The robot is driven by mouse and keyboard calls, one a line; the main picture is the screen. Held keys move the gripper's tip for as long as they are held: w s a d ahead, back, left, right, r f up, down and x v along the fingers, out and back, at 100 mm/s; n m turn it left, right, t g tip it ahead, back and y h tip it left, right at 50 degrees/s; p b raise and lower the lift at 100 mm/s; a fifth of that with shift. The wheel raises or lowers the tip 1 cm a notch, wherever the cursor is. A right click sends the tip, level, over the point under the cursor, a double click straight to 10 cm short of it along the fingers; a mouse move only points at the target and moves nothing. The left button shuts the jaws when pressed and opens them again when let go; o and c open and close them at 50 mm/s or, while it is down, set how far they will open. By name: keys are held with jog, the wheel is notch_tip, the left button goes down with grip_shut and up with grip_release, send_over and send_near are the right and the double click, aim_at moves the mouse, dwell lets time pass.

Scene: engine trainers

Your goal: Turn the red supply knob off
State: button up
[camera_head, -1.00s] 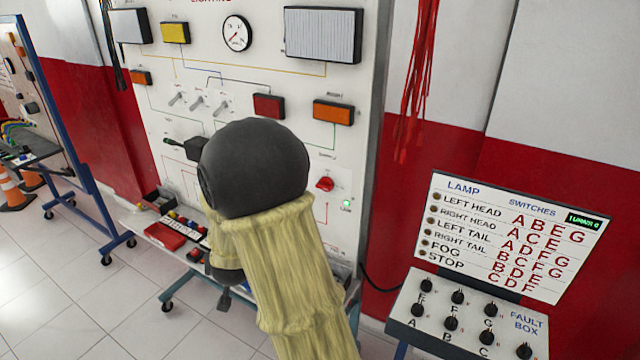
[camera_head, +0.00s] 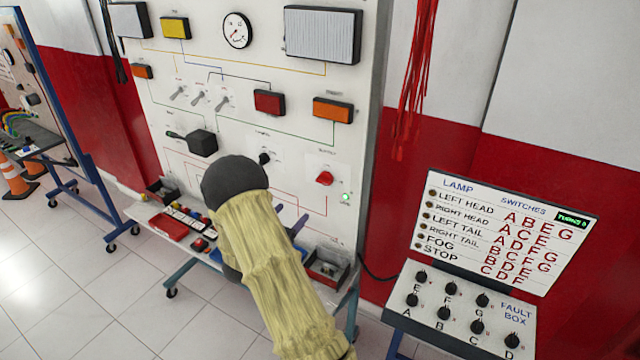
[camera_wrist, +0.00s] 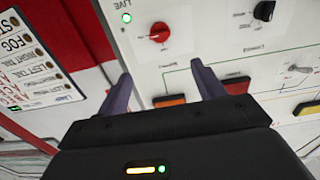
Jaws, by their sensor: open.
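The red supply knob (camera_head: 325,178) sits low on the right side of the white lighting board (camera_head: 345,240), left of and above a lit green lamp (camera_head: 346,197). In the wrist view the red knob (camera_wrist: 160,32) shows at the upper middle, ahead of my gripper (camera_wrist: 160,85). The two fingers are apart with nothing between them, and they do not touch the knob. The lit green lamp also shows beside the knob in the wrist view (camera_wrist: 127,18).
A black knob (camera_head: 264,158) is left of the red one. Lamps and toggle switches (camera_head: 199,97) stand above. A bench (camera_head: 215,265) with red trays (camera_head: 326,265) runs below. A fault box (camera_head: 462,315) stands at the lower right. Red wires (camera_head: 411,80) hang beside the board.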

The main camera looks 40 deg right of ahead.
aim_at(322, 182)
jog(key=shift+d, duration=0.1)
jog(key=p+x, duration=0.7)
jog(key=x, duration=1)
jog(key=shift+w+d+r, duration=0.1)
jog(key=shift+w, duration=0.05)
jog(key=shift+c, duration=0.2)
jog(key=c, duration=0.9)
